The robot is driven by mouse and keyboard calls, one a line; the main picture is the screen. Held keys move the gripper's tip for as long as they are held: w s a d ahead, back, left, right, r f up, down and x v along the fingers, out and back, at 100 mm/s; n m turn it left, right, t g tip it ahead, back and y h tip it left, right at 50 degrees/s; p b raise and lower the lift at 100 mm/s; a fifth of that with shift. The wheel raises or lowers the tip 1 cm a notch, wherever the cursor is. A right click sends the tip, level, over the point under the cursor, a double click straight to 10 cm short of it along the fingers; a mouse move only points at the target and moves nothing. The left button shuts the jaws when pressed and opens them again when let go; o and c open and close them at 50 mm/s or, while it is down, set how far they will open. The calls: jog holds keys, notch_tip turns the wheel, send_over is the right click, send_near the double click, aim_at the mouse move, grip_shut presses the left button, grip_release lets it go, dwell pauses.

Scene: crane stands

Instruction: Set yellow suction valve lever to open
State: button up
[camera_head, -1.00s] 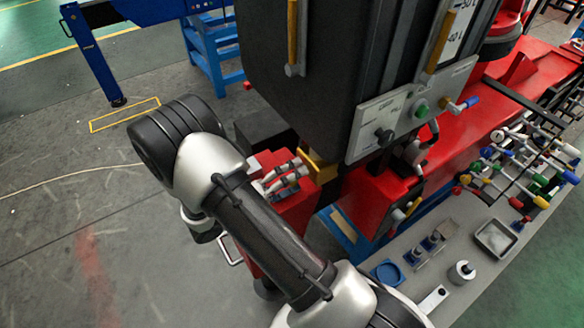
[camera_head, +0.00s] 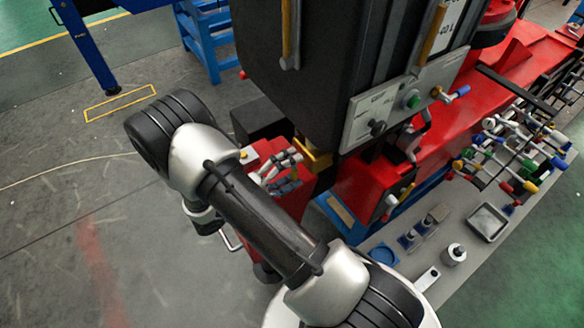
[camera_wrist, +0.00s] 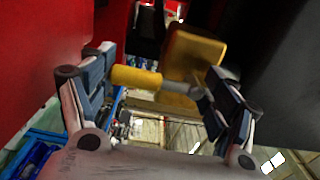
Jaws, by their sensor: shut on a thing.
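The yellow suction valve lever (camera_wrist: 137,77) has a yellow grip and a grey metal rod, and lies nearly level in the wrist view. Its rod runs right, in front of a yellow block (camera_wrist: 192,58). My gripper (camera_wrist: 158,82) has blue-padded fingers on both ends of the lever, the left at the yellow grip and the right by the rod. It is shut on the lever. In the head view my gripper (camera_head: 283,170) is beside the yellow block (camera_head: 313,156), below the black tank; the lever cannot be made out there.
A black tank (camera_head: 310,70) with a grey control panel (camera_head: 405,103) hangs close above my gripper. Red machine parts (camera_head: 365,190) stand to the right and a red wall (camera_wrist: 45,50) is close on the left in the wrist view. A bench (camera_head: 480,265) carries small parts.

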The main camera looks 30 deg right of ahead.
jog(key=o, duration=1.5)
jog(key=a, duration=1.2)
jog(key=shift+s, duration=0.2)
